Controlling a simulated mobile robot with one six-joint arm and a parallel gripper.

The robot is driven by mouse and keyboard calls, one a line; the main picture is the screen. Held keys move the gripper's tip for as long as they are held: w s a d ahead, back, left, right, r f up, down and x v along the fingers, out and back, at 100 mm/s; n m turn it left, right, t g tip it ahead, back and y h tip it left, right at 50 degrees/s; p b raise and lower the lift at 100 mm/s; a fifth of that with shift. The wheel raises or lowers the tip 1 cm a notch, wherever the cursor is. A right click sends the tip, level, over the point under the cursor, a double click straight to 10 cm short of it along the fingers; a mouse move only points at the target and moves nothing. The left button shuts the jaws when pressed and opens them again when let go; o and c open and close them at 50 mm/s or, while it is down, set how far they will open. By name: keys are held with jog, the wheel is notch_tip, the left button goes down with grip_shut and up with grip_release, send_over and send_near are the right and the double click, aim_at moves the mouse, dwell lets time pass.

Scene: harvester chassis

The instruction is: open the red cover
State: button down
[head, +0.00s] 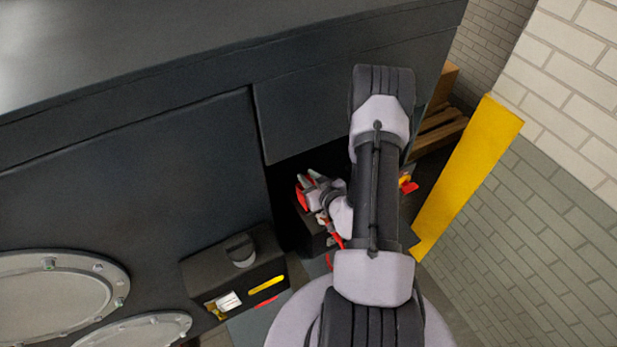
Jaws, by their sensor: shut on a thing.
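The red cover (301,195) shows as a small red piece in the dark recess of the chassis, right of the large dark panel. My gripper (309,184) is at it, with its fingers shut on the red piece. The fingers and the recess's shadow hide part of the cover, and I cannot tell how far it is swung. My arm crosses the right part of the recess and hides what lies behind it.
A black box (236,272) with a grey knob (241,250) and yellow and red marks juts out left of the recess. Red cable (333,236) runs below my gripper. A yellow post (467,175) stands at the right. A wooden pallet (438,131) lies behind.

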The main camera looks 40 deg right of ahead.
dwell(0.4)
jog(key=shift+s+a+r+p, duration=0.1)
jog(key=shift+s+r+p, duration=0.25)
jog(key=shift+p, duration=0.3)
jog(key=shift+s+a+r, duration=0.1)
jog(key=shift+s, duration=0.4)
jog(key=c, duration=1.2)
grip_release()
jog(key=shift+c, duration=0.2)
